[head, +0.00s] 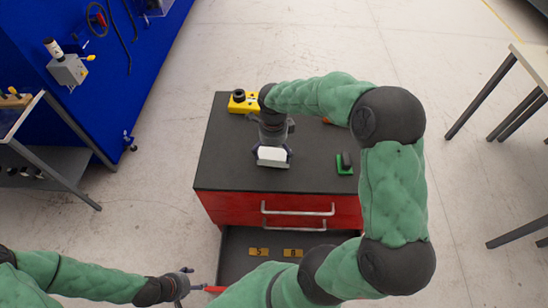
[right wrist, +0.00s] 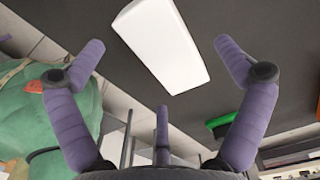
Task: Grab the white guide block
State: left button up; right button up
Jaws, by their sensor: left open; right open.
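The white guide block (head: 272,156) lies on the dark top of the red cabinet in the head view. It also shows in the right wrist view (right wrist: 162,42), near the top middle, as a long white block. My right gripper (head: 272,148) is over the block, reaching it from behind. In the right wrist view my right gripper (right wrist: 160,60) is open, with its purple fingers on either side of the block and no finger visibly touching it. My left gripper (head: 186,284) is at the lower left of the head view, open, away from the block, near a red handle-like part.
The cabinet top (head: 225,165) also holds a yellow device (head: 243,102) at the back left and a green block (head: 344,165) at the right. An open drawer (head: 235,265) at the front holds yellow pieces (head: 259,252).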

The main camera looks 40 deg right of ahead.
aim_at(273, 157)
notch_tip(273, 157, down, 3)
jog(key=shift+f, duration=0.2)
jog(key=c, duration=1.4)
jog(key=shift+r, duration=0.2)
